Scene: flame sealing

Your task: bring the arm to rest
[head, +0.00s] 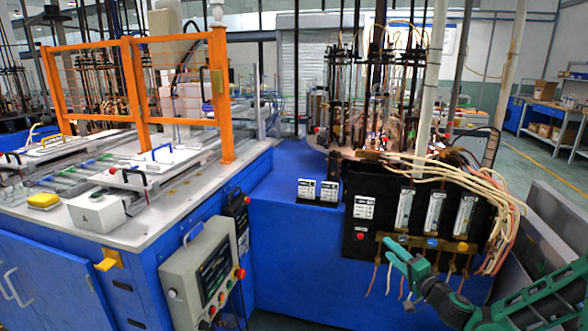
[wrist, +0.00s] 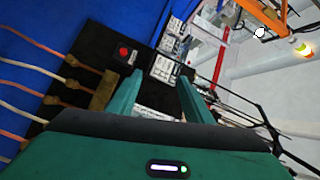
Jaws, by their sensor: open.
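My gripper (head: 392,258) is green and shows at the lower right of the head view, in front of the black gas panel (head: 384,196) of the blue machine. In the wrist view its two green fingers (wrist: 160,100) stand apart with nothing between them. Beyond the fingers are the panel's white label plates and a red button (wrist: 124,52). My arm reaches in from the lower right corner of the head view. Whether the fingers touch the panel cannot be told.
Brass fittings with hoses (head: 420,244) run along the panel's lower edge, close to my gripper. Pale hoses (head: 490,185) hang at its right. A grey control box (head: 205,275) juts out at the left. An orange guard frame (head: 130,90) stands on the white worktop (head: 140,228).

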